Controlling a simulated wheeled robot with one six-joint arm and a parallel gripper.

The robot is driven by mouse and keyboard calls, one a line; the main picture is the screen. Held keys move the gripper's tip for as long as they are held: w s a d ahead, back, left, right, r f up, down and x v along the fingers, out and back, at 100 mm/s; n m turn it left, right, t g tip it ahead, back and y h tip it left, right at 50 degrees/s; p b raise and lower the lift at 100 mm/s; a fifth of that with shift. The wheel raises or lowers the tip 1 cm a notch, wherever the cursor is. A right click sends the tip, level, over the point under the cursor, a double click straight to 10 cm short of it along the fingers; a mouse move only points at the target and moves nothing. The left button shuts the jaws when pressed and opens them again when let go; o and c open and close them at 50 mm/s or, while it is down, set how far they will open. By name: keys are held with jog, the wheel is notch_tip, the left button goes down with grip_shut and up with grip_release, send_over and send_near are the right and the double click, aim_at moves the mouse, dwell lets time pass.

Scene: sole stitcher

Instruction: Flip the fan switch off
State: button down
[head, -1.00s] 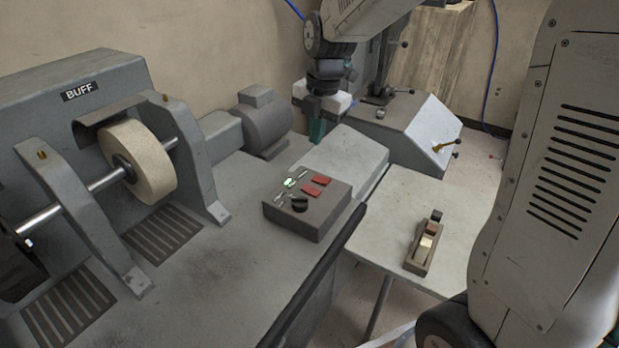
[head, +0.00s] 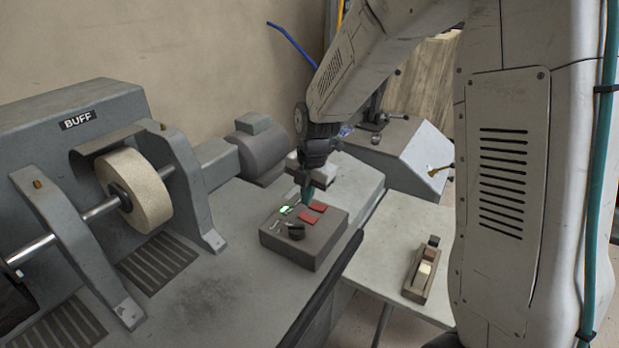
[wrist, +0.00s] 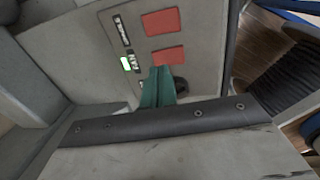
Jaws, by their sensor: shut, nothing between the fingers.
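The grey control box (head: 322,246) sits on the buffing machine's bench. Its top has two red rocker switches, one farther (head: 318,206) and one nearer (head: 308,217), with a lit green lamp (head: 286,210) and a black knob (head: 295,231).
The buffing wheel (head: 140,187) and its shaft stand at the left, with a motor (head: 258,150) behind. A small side table (head: 380,255) at the right holds a wooden block-like tool (head: 420,272). A sloped grey machine (head: 405,150) stands at the back.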

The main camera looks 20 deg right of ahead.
aim_at(305, 214)
jog(key=shift+w+a+f, duration=0.1)
jog(key=shift+w+f, duration=0.05)
jog(key=shift+f, duration=1.6)
jog(key=shift+f, duration=0.2)
jog(key=shift+s+d+r, duration=0.2)
jog(key=shift+s+d, duration=0.25)
jog(key=shift+s, duration=0.15)
